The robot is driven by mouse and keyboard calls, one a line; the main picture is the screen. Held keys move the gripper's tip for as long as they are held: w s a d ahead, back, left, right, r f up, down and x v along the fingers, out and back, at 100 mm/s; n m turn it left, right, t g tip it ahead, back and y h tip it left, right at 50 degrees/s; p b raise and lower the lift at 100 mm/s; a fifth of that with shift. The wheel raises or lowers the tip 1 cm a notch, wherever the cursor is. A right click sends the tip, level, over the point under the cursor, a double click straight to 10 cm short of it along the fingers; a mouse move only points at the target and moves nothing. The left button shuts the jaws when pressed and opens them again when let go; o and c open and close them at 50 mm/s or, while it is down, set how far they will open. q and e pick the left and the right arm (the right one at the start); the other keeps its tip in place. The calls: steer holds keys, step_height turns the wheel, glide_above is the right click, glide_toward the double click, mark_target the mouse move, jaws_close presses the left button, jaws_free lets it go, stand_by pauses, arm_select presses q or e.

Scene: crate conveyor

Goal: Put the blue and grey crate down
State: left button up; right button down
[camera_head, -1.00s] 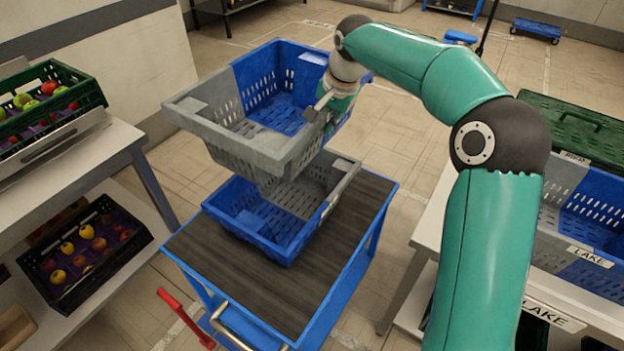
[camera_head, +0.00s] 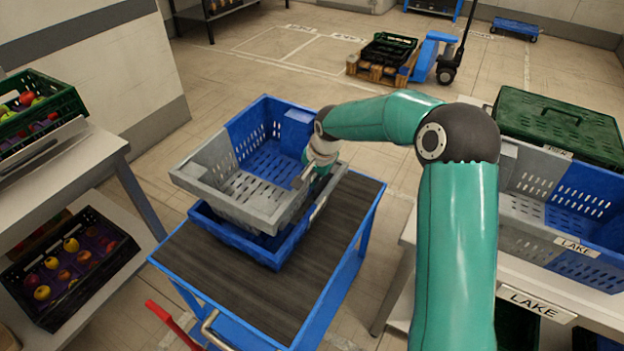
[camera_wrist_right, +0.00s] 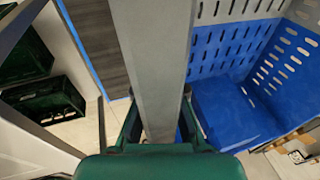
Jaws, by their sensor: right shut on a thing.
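The blue and grey crate (camera_head: 213,190) is over a second blue and grey crate (camera_head: 236,245) on the cart, low and nearly level, its lower part overlapping that crate's rim. I cannot tell whether its weight rests there. My right gripper (camera_head: 312,178) is shut on its right-hand rim. In the right wrist view the grey rim (camera_wrist_right: 158,60) runs between the fingers (camera_wrist_right: 160,132), with the crate's blue inside to the right. My left gripper is not in view.
The cart (camera_head: 200,285) has free dark top in front of and right of the stack. A shelf with fruit crates (camera_head: 68,262) stands left. At right, a table holds another blue and grey crate (camera_head: 530,222) and a green lidded crate (camera_head: 560,125). A pallet truck (camera_head: 432,55) stands behind.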

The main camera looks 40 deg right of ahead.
steer(key=shift+f, duration=0.35)
steer(key=shift+f+b, duration=0.1)
steer(key=shift+b, duration=0.2)
steer(key=c, duration=1.3)
jaws_free()
